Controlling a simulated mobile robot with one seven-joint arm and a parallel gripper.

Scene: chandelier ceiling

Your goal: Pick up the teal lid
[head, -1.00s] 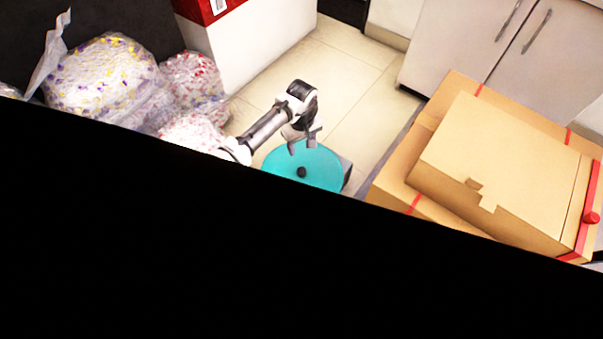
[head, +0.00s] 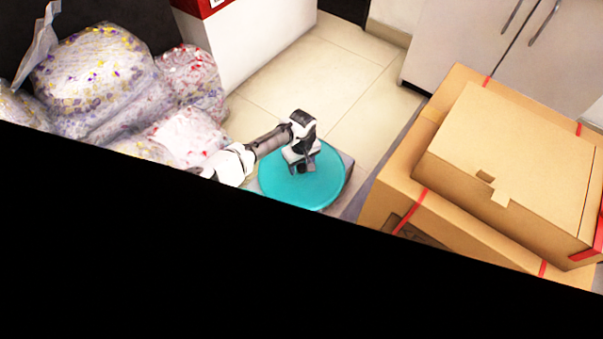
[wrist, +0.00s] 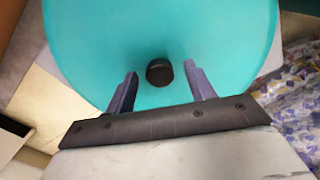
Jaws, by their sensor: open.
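The teal lid (head: 322,187) is a round disc with a dark knob. In the head view it lies below the end of my arm, and my gripper (head: 300,168) hides its middle. In the wrist view the lid (wrist: 90,50) fills the upper picture, and its dark round knob (wrist: 159,72) shows near the centre. My gripper (wrist: 160,82) is open there, with one finger to each side of the knob. The fingers stand apart from the knob, and nothing is held.
Clear bags of coloured pieces (head: 95,75) are piled at the left. Cardboard boxes (head: 510,160) with red tape stand at the right. White cabinets (head: 470,45) are behind. Tiled floor (head: 350,85) is open beyond the lid. Black covers the lower head view.

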